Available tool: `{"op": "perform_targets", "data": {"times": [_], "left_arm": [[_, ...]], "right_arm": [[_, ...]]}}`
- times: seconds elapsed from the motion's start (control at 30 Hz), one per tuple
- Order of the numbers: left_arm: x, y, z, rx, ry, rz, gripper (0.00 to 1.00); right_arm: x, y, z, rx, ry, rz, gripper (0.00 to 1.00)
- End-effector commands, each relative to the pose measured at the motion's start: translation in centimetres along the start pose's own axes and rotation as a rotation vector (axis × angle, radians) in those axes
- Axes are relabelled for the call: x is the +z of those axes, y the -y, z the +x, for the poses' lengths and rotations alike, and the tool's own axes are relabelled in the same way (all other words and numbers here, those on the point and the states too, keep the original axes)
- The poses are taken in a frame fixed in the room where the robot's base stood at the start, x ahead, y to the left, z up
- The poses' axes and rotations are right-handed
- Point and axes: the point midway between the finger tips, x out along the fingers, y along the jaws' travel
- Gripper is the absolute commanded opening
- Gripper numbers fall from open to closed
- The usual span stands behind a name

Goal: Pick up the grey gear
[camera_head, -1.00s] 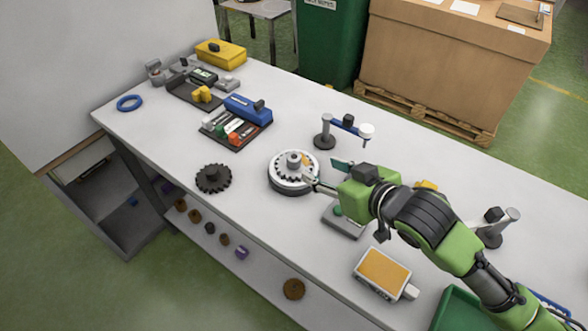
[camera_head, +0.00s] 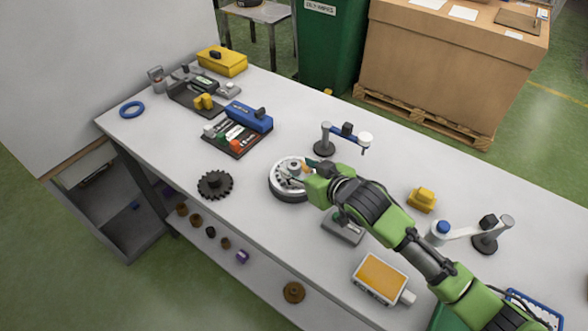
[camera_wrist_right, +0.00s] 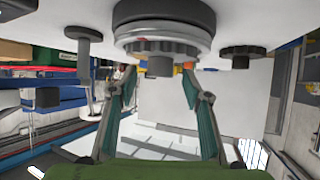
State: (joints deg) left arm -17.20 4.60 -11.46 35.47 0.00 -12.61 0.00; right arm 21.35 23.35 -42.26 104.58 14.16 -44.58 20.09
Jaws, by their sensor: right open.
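A grey gear with a raised hub (camera_head: 294,167) lies on the round turntable (camera_head: 289,194) in the middle of the bench. In the right wrist view the gear (camera_wrist_right: 163,47) and its hub appear upside down below the turntable (camera_wrist_right: 163,14). My right gripper (camera_head: 308,170) is at the turntable's right side and partly covers it. In the right wrist view its two fingers (camera_wrist_right: 157,78) are apart, one on each side of the hub, with no visible contact. A separate dark gear (camera_head: 215,184) lies on the bench to the left, also in the wrist view (camera_wrist_right: 242,51). My left gripper is out of view.
A parts tray (camera_head: 237,146) with a blue block lies behind the turntable. A small post stand (camera_head: 325,142) stands behind right, close to my arm. A grey device (camera_head: 343,228) and an orange-topped box (camera_head: 381,278) lie in front right. Bench left of the dark gear is clear.

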Motion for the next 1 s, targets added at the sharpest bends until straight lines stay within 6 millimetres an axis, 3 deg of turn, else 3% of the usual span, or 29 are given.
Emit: {"op": "perform_targets", "data": {"times": [0.17, 0.43, 0.47, 0.6, 0.63, 1.0], "left_arm": [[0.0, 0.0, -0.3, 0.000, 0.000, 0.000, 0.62], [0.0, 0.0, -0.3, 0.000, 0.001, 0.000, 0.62], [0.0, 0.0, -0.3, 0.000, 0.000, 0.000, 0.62], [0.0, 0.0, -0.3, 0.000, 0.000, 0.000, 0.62], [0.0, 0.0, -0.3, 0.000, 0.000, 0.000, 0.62], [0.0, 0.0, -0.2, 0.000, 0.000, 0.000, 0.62]], "right_arm": [[-0.1, 0.0, 1.4, 0.000, -0.001, 0.000, 0.45], [-0.1, 0.0, 1.6, -0.001, -0.002, -0.001, 0.45], [-0.1, 0.0, 1.6, -0.001, -0.002, -0.001, 0.39], [0.0, 0.0, 1.6, -0.001, -0.001, -0.001, 0.03], [0.0, 0.0, 1.6, -0.001, -0.001, -0.001, 0.00], [-0.5, 0.0, 1.5, -0.001, -0.007, -0.001, 0.00]]}}
